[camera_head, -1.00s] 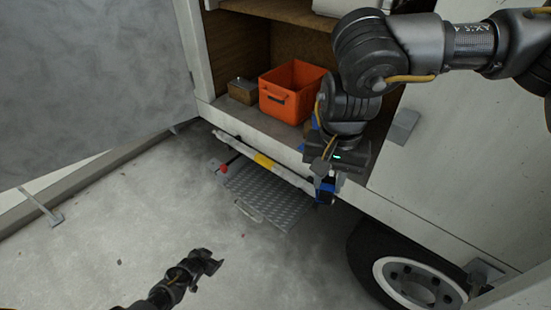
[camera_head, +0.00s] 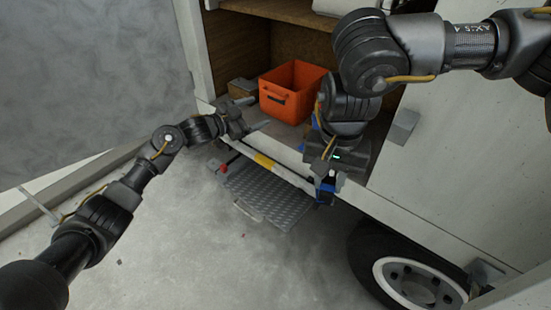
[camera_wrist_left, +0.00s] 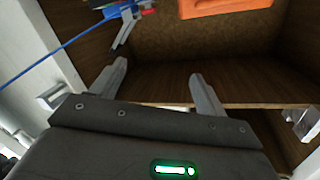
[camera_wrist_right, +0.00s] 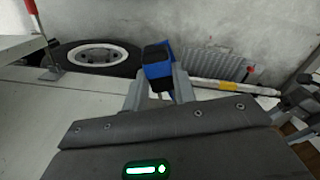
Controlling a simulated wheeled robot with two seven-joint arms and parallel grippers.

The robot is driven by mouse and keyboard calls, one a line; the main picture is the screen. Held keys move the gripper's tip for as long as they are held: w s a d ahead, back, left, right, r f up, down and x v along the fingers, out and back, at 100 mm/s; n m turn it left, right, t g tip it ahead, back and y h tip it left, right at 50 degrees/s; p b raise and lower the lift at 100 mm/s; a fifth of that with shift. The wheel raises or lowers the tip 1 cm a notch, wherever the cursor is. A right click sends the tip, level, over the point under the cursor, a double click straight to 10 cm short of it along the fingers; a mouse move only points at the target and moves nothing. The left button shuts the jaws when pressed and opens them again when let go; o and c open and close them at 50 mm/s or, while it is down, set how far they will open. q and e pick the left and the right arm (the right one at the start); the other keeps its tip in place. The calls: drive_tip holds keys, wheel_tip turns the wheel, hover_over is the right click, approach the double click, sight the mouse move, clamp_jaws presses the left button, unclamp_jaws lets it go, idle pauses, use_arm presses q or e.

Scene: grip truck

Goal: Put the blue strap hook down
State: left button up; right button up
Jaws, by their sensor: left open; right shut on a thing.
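The blue strap hook (camera_head: 326,187) is at the front edge of the truck's cargo floor in the head view. In the right wrist view the blue piece (camera_wrist_right: 157,64) sits between the fingers of my right gripper (camera_wrist_right: 155,88), which is shut on it. My left gripper (camera_head: 259,113) is open and empty in front of the orange crate, left of the hook. Its spread fingers also show in the left wrist view (camera_wrist_left: 158,80). A thin blue strap (camera_wrist_left: 45,60) crosses the upper left of that view. Much of the hook is hidden by the right gripper.
The orange crate (camera_head: 290,90) stands on the cargo floor. A bar with a yellow band (camera_head: 264,161) runs below the floor edge, above a metal step (camera_head: 265,195). A wheel (camera_head: 410,280) is at lower right. Open ground lies at lower left.

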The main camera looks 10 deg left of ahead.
use_arm(q)
drive_tip(key=s+d+r+m+g+h, duration=0.3)
drive_tip(key=s+d+r+m, duration=0.15)
drive_tip(key=r, duration=0.45)
drive_tip(key=m+g+y, duration=0.2)
drive_tip(key=m+g, duration=0.1)
drive_tip(key=g, duration=0.8)
approach(328, 185)
drive_tip(key=a, duration=0.2)
drive_tip(key=shift+w+d+f+n+g, duration=0.15)
drive_tip(key=shift+w+n+g, duration=0.2)
drive_tip(key=shift+n, duration=0.2)
drive_tip(key=x, duration=1.2)
drive_tip(key=shift+w, duration=0.1)
